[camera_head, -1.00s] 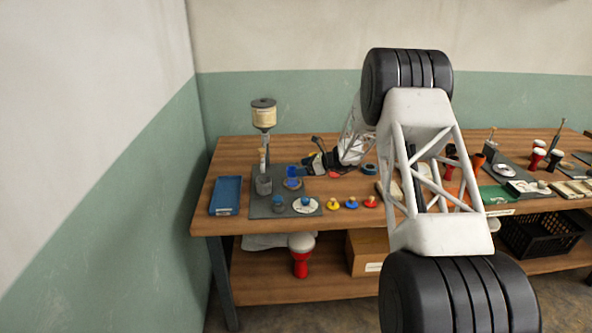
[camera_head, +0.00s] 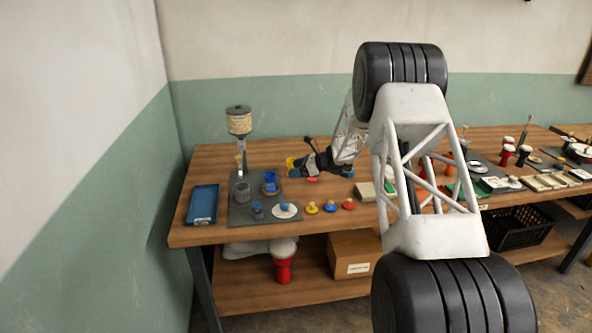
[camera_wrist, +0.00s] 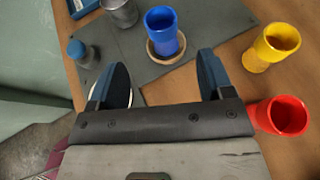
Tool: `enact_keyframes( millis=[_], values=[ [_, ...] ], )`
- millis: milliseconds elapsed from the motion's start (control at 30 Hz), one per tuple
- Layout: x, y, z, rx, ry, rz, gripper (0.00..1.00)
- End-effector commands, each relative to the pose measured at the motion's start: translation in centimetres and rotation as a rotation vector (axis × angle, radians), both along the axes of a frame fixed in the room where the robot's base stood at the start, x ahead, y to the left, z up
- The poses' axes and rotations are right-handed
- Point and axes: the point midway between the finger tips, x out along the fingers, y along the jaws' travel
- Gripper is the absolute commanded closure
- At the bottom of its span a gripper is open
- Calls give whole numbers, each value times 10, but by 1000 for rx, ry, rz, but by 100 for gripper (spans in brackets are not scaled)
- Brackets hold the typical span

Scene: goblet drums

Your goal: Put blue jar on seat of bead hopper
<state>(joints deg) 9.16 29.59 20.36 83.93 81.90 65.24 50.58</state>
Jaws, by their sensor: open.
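The blue jar (camera_wrist: 162,30) stands upright on a round wooden coaster (camera_wrist: 181,50) on a grey mat; in the head view the jar (camera_head: 270,178) is left of my gripper (camera_head: 296,172). In the wrist view my gripper (camera_wrist: 160,80) is open and empty, its two blue-and-black fingers apart. The jar shows beyond the gap between the fingertips, not between them. The bead hopper (camera_head: 238,122) stands at the back left of the bench, a beige-labelled drum on a post. I cannot clearly make out its seat.
A grey metal cup (camera_wrist: 121,11) and a small blue-topped bottle (camera_wrist: 80,52) stand left. A blue tray (camera_head: 202,204) lies at the bench's left end. Coloured knobs (camera_head: 330,207) line the front.

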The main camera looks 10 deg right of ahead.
Motion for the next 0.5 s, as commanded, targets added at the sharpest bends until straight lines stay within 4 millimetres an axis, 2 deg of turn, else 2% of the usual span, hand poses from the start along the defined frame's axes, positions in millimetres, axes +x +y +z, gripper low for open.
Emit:
enact_keyframes(
  millis=[300, 500],
  values=[
    [-2, 1, 2, -5, -3, 4, 26],
    [-17, 6, 20, -44, -29, 39, 26]
  ],
)
